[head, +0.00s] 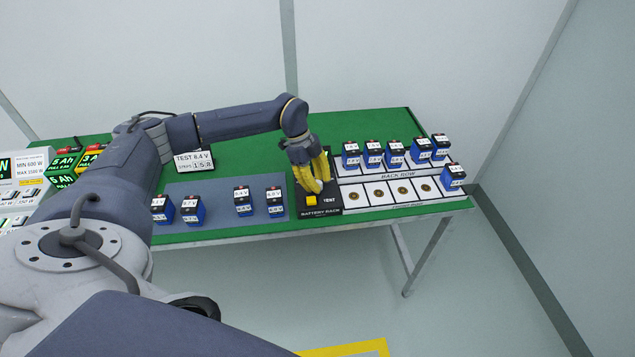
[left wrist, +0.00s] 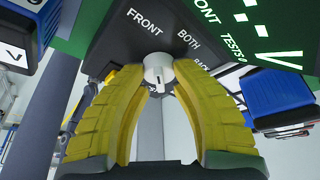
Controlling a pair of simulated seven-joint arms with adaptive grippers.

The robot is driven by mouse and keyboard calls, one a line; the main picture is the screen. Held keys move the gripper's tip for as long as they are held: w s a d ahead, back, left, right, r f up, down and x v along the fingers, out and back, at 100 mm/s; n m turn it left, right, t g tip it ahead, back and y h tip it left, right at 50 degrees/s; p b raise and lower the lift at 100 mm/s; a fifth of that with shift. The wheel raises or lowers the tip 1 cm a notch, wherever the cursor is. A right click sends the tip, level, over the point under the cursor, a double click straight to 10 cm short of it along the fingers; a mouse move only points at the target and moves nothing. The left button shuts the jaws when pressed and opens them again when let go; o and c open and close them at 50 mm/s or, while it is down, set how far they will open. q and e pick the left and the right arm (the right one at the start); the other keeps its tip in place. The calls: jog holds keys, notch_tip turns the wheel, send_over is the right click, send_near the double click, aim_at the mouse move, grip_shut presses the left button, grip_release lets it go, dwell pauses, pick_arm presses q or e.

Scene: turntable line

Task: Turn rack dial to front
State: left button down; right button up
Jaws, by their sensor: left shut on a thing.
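The black battery rack panel (head: 322,207) stands on the green table. Its white dial (left wrist: 158,70) shows in the left wrist view, with the words FRONT, BOTH and a partly hidden BACK printed around it. A short dark line is on the dial's face; I cannot tell for sure which word it marks. My left gripper (head: 317,184) is over the panel, its yellow fingers (left wrist: 159,82) shut on the dial from both sides. My right gripper is not in view.
A yellow button (head: 311,200) sits on the panel near the gripper. Several blue batteries (head: 373,154) stand in the back row; one (head: 453,176) stands at the front row's right end. More batteries (head: 243,200) stand on a grey mat (head: 222,213) at left, near a TEST sign (head: 193,161).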

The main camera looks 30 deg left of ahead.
pick_arm(q)
jog(key=shift+s+f+n, duration=0.1)
jog(key=shift+f+n, duration=0.05)
jog(key=shift+n, duration=0.15)
jog(key=shift+d, duration=0.1)
jog(key=c, duration=1.1)
grip_release()
jog(key=v, duration=1.2)
